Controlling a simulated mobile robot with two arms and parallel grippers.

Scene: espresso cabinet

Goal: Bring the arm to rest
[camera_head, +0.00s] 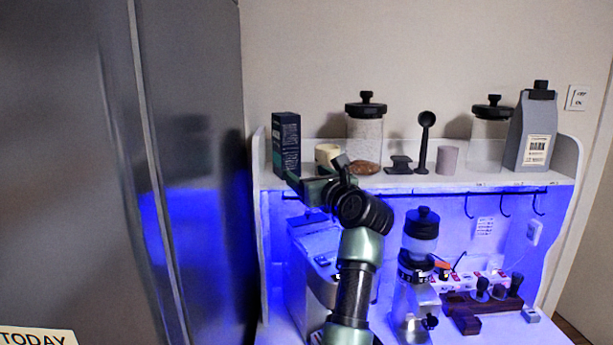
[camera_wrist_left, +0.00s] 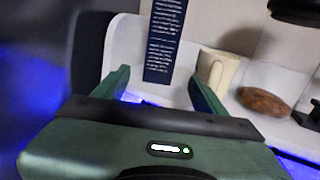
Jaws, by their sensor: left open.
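My left arm rises from the bottom of the head view, in front of the cabinet. Its gripper (camera_head: 312,172) is at the left part of the upper shelf, in front of a dark blue box (camera_head: 286,143) and a cream cup (camera_head: 327,154). In the left wrist view the two green fingers of this gripper (camera_wrist_left: 162,80) stand apart with nothing held between them. The blue box (camera_wrist_left: 165,40) shows beyond the gap, and the cream cup (camera_wrist_left: 216,72) is beyond the right finger. My right gripper is not in view.
The shelf (camera_head: 480,180) also carries a brown oval object (camera_head: 364,168), a glass jar (camera_head: 366,130), a black scoop (camera_head: 424,145) and a grey bag (camera_head: 530,132). Below stand an espresso machine (camera_head: 318,250) and a grinder (camera_head: 415,285). A tall grey cabinet (camera_head: 75,190) is close on the left.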

